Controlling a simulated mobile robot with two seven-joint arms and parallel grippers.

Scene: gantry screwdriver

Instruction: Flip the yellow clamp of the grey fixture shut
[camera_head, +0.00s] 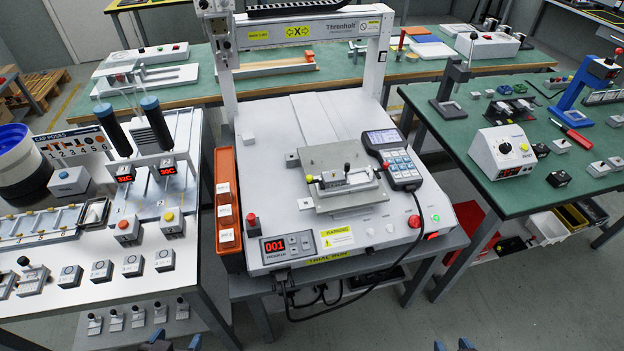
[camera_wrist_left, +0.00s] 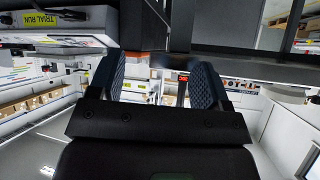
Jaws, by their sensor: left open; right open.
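The grey fixture (camera_head: 338,157) sits on the white bed of the gantry machine, near the middle of the head view. On its front part is a small clamp (camera_head: 311,180) with a yellow piece at the left, and a lever with a black knob stands up beside it. The parts are too small to tell the clamp's exact angle. My left gripper (camera_head: 172,344) shows only its fingertips at the bottom edge, far from the fixture; in the left wrist view (camera_wrist_left: 158,78) its fingers are apart and empty. My right gripper (camera_head: 454,345) shows only its tips at the bottom edge, also far away.
The gantry frame (camera_head: 228,75) rises behind and left of the fixture. A grey keypad pendant (camera_head: 400,165) lies close to its right, with a black cable hanging forward. Orange bins (camera_head: 226,190) stand at the machine's left. The bed's front is mostly clear.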

